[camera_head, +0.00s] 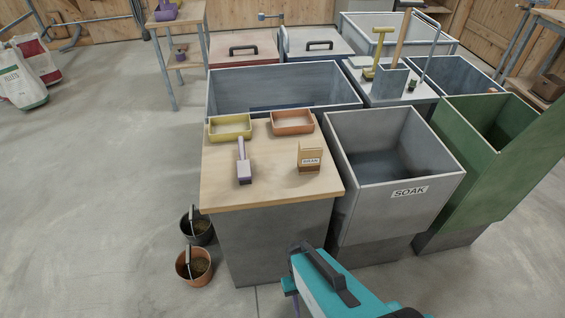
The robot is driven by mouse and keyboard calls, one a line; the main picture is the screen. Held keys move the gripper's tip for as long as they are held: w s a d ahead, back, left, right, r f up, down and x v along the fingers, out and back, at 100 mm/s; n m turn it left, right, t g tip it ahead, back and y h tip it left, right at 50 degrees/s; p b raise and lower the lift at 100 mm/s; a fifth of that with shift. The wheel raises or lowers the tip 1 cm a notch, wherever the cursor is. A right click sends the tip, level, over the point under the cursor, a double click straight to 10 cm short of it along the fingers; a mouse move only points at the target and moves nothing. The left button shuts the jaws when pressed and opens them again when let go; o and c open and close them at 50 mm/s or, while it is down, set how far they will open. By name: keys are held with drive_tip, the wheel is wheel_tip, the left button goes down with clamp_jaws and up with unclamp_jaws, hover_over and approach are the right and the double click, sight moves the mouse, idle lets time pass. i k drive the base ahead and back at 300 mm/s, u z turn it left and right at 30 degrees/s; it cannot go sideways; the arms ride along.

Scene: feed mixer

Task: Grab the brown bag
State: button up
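No plain brown bag is clearly seen. A small brown and tan item (309,158) with a SOAK label stands upright near the right side of the wooden table top (240,195); I cannot tell whether it is a bag or a label holder. A teal part of my arm enters at the bottom, in front of the table and below its top. No gripper fingers can be made out, so I cannot see whether anything is held.
A purple-handled scoop (243,162), a yellow tray (230,126) and an orange tray (292,122) share the table. A grey SOAK bin (395,190) stands right of it, two buckets (193,265) at its left foot.

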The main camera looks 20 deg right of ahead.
sight(310, 153)
drive_tip(key=u, duration=0.75)
drive_tip(key=k, duration=1.5)
drive_tip(key=z, duration=0.85)
drive_tip(key=i, duration=1.6)
drive_tip(key=u, duration=0.4)
